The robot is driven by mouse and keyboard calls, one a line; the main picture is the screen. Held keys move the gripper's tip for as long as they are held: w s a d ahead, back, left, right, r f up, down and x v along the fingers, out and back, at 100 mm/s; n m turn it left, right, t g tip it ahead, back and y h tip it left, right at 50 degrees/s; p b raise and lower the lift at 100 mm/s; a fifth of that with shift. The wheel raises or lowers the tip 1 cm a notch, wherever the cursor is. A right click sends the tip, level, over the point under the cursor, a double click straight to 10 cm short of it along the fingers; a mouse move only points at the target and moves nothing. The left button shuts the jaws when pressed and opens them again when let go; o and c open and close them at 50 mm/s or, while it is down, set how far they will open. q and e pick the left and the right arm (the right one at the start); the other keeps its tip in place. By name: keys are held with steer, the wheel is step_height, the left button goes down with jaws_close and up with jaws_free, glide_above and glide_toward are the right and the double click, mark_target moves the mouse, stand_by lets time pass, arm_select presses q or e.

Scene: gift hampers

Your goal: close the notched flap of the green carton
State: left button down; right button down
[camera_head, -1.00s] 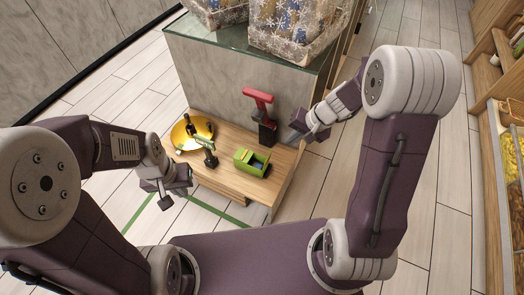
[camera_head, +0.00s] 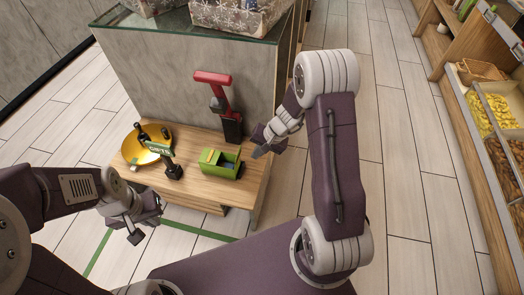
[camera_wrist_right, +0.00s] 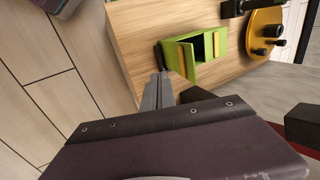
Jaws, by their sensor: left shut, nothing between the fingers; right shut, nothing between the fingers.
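The green carton (camera_head: 221,169) stands on the wooden bench, with a dark opening in its top. The right wrist view shows the same carton (camera_wrist_right: 192,65) with tan strips on either side of the dark opening. I cannot tell which flap is notched. My right gripper (camera_head: 258,153) is shut and empty, just right of the carton in the head view and apart from it. Its closed fingers also show in the right wrist view (camera_wrist_right: 160,88), close to the carton's near left corner. My left gripper (camera_head: 136,236) is shut and empty, low in front of the bench.
The wooden bench (camera_head: 200,190) also bears a gold round tray (camera_head: 133,153) with dark items, a small black-stemmed sign (camera_head: 160,149) and a red and black device (camera_head: 230,115) behind the carton. A grey counter (camera_head: 180,85) rises behind. Shelves with goods stand far right.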

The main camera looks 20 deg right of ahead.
mark_target(238, 157)
arm_select(q)
steer(key=shift+p, duration=0.4)
arm_select(e)
steer(key=shift+w+a+f, duration=0.1)
steer(key=shift+w+a, duration=0.55)
steer(key=shift+a, duration=0.25)
steer(key=shift+w+a+f, duration=0.1)
steer(key=shift+w+a, duration=0.5)
steer(key=shift+a, duration=0.3)
steer(key=shift+r, duration=0.1)
